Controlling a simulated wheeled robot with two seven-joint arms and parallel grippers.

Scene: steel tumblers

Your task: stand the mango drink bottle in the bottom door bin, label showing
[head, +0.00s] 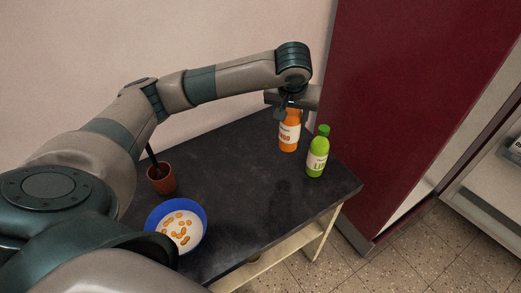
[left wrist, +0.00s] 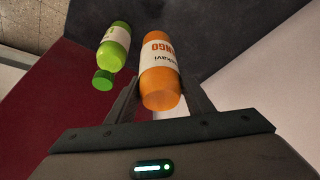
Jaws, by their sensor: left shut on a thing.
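The mango drink bottle (head: 289,136) is orange with a white label; part of the lettering faces the head camera. My left gripper (head: 288,113) is shut on its upper part from above, and the bottle hangs roughly upright at the table's far end. In the left wrist view the bottle (left wrist: 160,70) is between the two fingers, with part of its label showing. Whether its base touches the table is hard to tell. My right gripper is in neither view. The bottom door bin cannot be made out clearly.
A green lime bottle (head: 318,152) stands close right of the mango bottle on the dark table (head: 235,165). A brown cup (head: 161,179) and a blue-rimmed bowl (head: 154,216) with orange pieces are nearer. A tall dark red panel (head: 395,90) rises beyond the table; a pale shelved interior (head: 500,165) shows at right.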

